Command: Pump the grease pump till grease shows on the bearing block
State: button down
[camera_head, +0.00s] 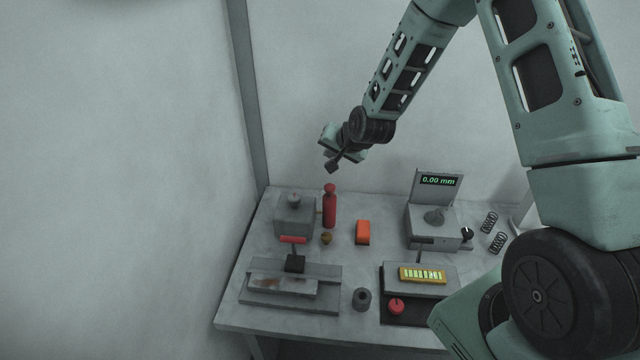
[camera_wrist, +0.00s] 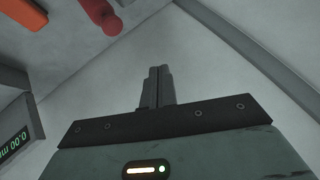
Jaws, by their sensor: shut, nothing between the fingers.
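The red bottle-shaped cylinder with a knob on top (camera_head: 329,207), which looks like the grease pump, stands upright at the back of the table. Just left of it is a grey block with a round top piece (camera_head: 294,217), perhaps the bearing block; I cannot make out grease on it. My gripper (camera_head: 333,166) is in the air above the red pump, apart from it. In the wrist view my gripper's fingers (camera_wrist: 157,86) are together and empty. The red pump (camera_wrist: 103,14) shows there at the top, beyond the fingertips.
A gauge reading 0.00 mm (camera_head: 436,205) stands right. In front are a grey vise-like fixture (camera_head: 290,300), a dark ring (camera_head: 362,299) and a red button (camera_head: 396,306). A wall is at the left.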

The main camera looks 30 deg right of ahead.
aim_at(330, 187)
jog(key=shift+w+d+f, duration=0.1)
jog(key=shift+w+d, duration=0.15)
jog(key=shift+d, duration=0.1)
notch_tip(330, 187, down, 9)
jog(key=b, duration=0.6)
dwell(2.1)
jog(key=shift+f+b, duration=0.3)
jog(key=shift+b, duration=0.1)
jog(key=shift+s+f+b, duration=0.1)
jog(key=shift+f+b, duration=0.85)
jog(key=shift+f, duration=0.3)
dwell(1.1)
jog(key=shift+r+p, duration=0.9)
jog(key=shift+r, duration=0.75)
